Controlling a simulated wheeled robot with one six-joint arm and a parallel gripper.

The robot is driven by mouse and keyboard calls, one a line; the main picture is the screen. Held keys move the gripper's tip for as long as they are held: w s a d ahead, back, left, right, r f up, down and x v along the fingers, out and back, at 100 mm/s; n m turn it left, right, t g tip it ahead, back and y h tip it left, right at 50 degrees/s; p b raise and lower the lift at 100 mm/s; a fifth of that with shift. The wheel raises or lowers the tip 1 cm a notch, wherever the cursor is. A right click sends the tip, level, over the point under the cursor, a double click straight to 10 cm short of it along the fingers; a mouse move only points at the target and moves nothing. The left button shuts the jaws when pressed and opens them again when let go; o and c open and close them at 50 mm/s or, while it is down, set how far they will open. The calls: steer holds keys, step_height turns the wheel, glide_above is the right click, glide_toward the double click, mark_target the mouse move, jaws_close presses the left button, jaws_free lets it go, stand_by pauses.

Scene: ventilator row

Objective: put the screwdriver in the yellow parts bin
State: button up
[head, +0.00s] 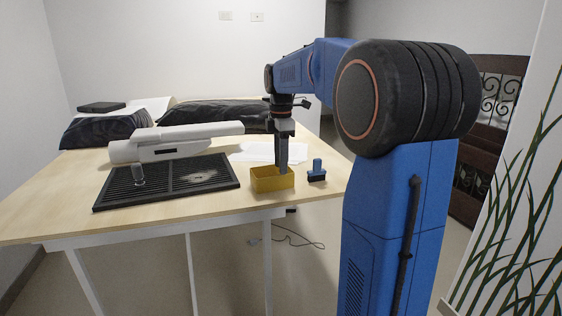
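The yellow parts bin (262,186) stands on the wooden table near its front edge. My gripper (283,170) points straight down over the bin, with its fingertips at about the height of the bin's rim or just inside it. The fingers look like one narrow dark grey shape from here, so I cannot tell whether they are open or shut, or whether they hold anything. I cannot make out the screwdriver. The inside of the bin is mostly hidden by its front wall and my fingers.
A blue-handled brush-like thing (317,171) stands just right of the bin. To the left are a black grille (170,190) with a small clear cylinder (138,175) on it, and a long white device (180,140). White paper (250,152) lies behind the bin. Dark bags (215,112) lie farther back.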

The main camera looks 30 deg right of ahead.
steer(key=shift+r, duration=0.1)
step_height(320, 180, up, 13)
stand_by(0.7)
steer(key=s+a+f+m+t, duration=0.1)
steer(key=s+a+f+m, duration=0.35)
steer(key=s, duration=0.25)
steer(key=s+a+f+m+t, duration=0.1)
steer(key=s+a+f+m, duration=0.25)
steer(key=s+a, duration=0.35)
steer(key=s+a+f+m+t, duration=0.2)
steer(key=s+a+f+m, duration=0.2)
steer(key=s+f, duration=1.2)
step_height(320, 180, down, 2)
steer(key=m, duration=0.2)
steer(key=shift+a+f+m+t, duration=0.15)
steer(key=shift+f+m+t, duration=0.05)
steer(key=shift+m+t, duration=0.2)
